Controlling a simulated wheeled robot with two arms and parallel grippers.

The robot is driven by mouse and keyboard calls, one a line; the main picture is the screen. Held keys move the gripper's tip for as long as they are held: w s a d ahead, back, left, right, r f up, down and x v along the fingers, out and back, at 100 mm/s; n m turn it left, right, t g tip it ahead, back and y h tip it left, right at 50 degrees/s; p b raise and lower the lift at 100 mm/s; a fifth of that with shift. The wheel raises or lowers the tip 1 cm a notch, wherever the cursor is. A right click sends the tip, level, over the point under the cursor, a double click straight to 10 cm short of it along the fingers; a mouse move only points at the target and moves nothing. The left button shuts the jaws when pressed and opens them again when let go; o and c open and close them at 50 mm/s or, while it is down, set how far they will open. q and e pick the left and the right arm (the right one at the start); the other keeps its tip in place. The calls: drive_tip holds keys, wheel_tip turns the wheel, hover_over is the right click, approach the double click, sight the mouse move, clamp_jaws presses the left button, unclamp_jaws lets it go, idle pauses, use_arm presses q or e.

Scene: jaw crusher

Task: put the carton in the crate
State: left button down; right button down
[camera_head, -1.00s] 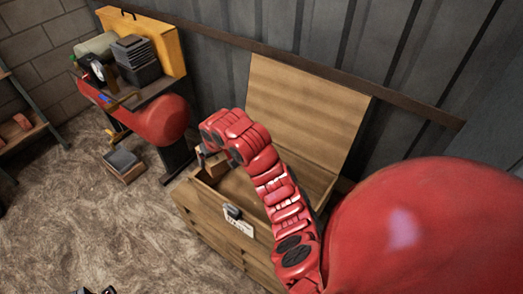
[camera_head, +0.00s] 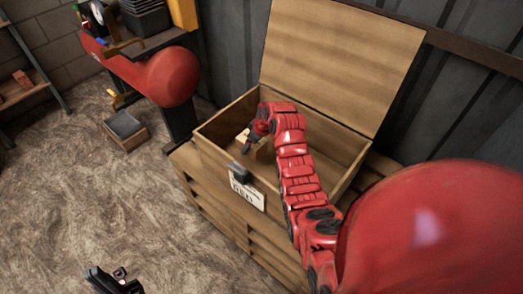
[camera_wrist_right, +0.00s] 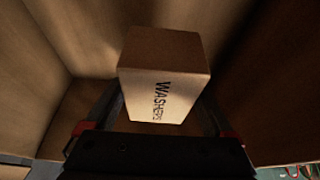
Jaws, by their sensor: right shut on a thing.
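The carton (camera_wrist_right: 160,58) is a small tan box with WASHERS printed on its side. In the right wrist view it sits between the two fingers of my right gripper (camera_wrist_right: 165,112), which is shut on it. The crate (camera_head: 340,150) is a wooden chest with its hinged lid (camera_head: 345,65) standing open. In the head view my right gripper (camera_head: 250,143) reaches down inside the crate's left part, and the arm mostly hides the carton. I cannot tell whether the carton touches the crate floor. My left gripper (camera_head: 115,282) is at the bottom left, its jaws unclear.
The crate's wooden walls (camera_wrist_right: 30,60) surround the carton in the right wrist view. A small open box (camera_head: 126,130) lies on the floor to the left. A red machine (camera_head: 170,75) and a bench stand behind it.

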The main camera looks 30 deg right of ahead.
sight(260, 145)
wheel_tip(260, 145, down, 7)
drive_tip(key=shift+b, duration=0.4)
drive_tip(key=shift+f, duration=0.1)
unclamp_jaws()
drive_tip(key=shift+d+r, duration=0.1)
drive_tip(key=shift+r, duration=0.4)
drive_tip(key=p+v, duration=0.1)
drive_tip(key=v, duration=1)
drive_tip(key=shift+s+p, duration=0.25)
drive_tip(key=shift+p, duration=0.05)
